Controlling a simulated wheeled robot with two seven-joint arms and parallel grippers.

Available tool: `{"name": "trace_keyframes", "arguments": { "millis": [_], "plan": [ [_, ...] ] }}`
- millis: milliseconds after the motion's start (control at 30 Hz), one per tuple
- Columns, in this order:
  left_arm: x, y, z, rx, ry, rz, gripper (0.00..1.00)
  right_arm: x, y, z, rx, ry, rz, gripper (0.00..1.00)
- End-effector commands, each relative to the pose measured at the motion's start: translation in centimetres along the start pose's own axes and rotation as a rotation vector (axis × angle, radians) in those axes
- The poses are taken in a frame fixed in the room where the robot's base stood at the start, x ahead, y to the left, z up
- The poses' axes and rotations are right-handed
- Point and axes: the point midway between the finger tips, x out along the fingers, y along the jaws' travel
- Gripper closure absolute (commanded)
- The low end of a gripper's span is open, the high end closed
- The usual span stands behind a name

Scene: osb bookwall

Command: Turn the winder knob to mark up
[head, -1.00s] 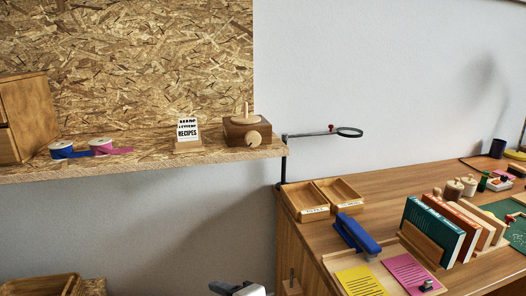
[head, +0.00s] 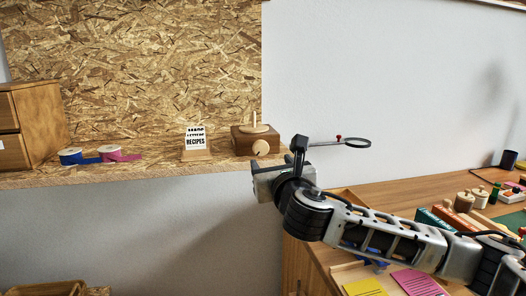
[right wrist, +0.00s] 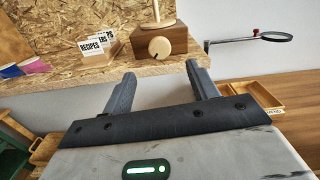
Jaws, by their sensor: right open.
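The winder (head: 243,141) is a dark wooden box with a pale upright peg and disc on top. It stands at the right end of the particle-board shelf. Its round pale knob (head: 261,147) is on the front face; a small dark mark seems to lie toward its lower left. In the right wrist view the winder (right wrist: 176,38) and knob (right wrist: 159,47) are straight ahead, beyond the fingertips. My right gripper (head: 266,167) is in front of and just below the knob, apart from it. Its fingers (right wrist: 160,70) are open and empty. My left gripper is out of view.
A recipe card stand (head: 195,143) is left of the winder, with blue and pink ribbon rolls (head: 100,155) farther left. A magnifier on an arm (head: 357,143) juts out right of the winder. My right forearm crosses above the desk (head: 400,188).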

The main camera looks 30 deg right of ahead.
Motion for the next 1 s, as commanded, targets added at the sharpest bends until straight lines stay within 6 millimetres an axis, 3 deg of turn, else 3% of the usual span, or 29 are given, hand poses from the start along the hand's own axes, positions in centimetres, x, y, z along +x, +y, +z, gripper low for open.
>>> {"name": "trace_keyframes", "arguments": {
  "millis": [200,400,600,867,1000],
  "plan": [
    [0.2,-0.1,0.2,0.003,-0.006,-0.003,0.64,4.8,0.0,0.0,0.002,0.002,-0.001,0.41],
    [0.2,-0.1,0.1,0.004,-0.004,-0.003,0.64,7.9,0.1,0.0,0.003,0.001,0.001,0.41],
    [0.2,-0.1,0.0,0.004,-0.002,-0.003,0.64,9.2,0.1,-0.1,0.002,0.001,0.002,0.41],
    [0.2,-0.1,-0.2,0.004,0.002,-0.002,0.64,9.3,0.1,-0.1,0.002,0.001,0.002,0.41],
    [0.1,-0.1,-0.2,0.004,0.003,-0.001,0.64,9.3,0.1,-0.1,0.002,0.001,0.002,0.75]
  ]
}}
